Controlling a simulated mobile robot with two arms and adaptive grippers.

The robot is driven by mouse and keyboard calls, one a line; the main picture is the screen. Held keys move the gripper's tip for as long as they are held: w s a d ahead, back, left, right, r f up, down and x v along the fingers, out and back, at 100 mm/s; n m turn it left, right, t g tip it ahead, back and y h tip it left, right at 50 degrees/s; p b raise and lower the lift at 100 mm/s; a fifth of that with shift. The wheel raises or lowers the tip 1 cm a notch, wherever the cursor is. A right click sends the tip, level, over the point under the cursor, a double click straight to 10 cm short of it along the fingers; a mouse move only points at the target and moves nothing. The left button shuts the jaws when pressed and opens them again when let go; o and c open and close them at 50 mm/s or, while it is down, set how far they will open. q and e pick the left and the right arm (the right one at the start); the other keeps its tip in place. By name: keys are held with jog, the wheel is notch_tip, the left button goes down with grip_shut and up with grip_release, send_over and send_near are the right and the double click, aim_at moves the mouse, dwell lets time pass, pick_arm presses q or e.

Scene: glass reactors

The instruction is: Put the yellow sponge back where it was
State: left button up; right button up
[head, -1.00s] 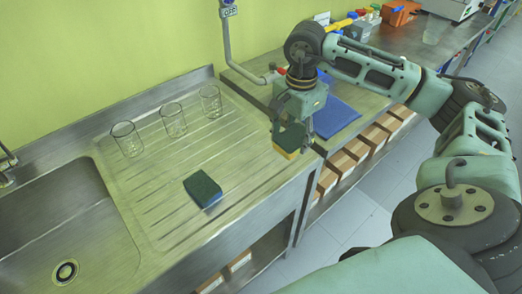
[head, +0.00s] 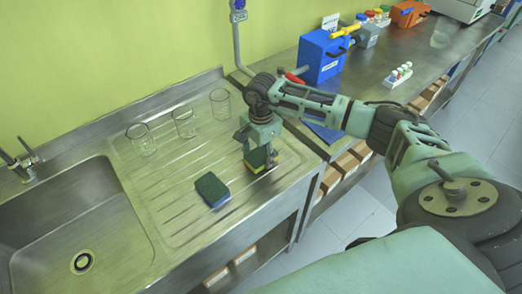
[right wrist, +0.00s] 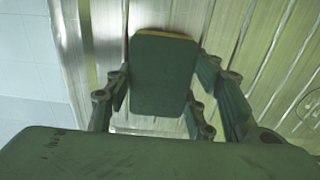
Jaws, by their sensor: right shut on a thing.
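The yellow sponge (head: 256,159), with a dark green pad on one face, is between the fingers of my right gripper (head: 261,164). The gripper is shut on it, over the right part of the ridged drainboard (head: 180,228). I cannot tell whether the sponge touches the board. In the right wrist view the sponge (right wrist: 163,78) shows mostly its green face, with a thin yellow edge at the top, between the fingers. A second sponge (head: 212,190), green on top with a blue side, lies on the drainboard to the left. My left gripper is not in view.
Three glass beakers stand along the back of the drainboard, the nearest to the gripper being a beaker (head: 220,103). The sink basin (head: 45,225) is at the left. A blue box (head: 322,57) stands on the bench behind my right arm.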

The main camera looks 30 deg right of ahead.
aim_at(261, 154)
jog(key=shift+f, duration=0.1)
jog(key=shift+f, duration=0.15)
jog(key=o, duration=1.1)
jog(key=shift+r, duration=0.3)
jog(key=shift+r+b, duration=0.25)
jog(key=shift+b, duration=0.1)
notch_tip(261, 154, up, 11)
jog(key=b, duration=0.3)
jog(key=shift+r+b, duration=0.2)
jog(key=shift+b, duration=0.15)
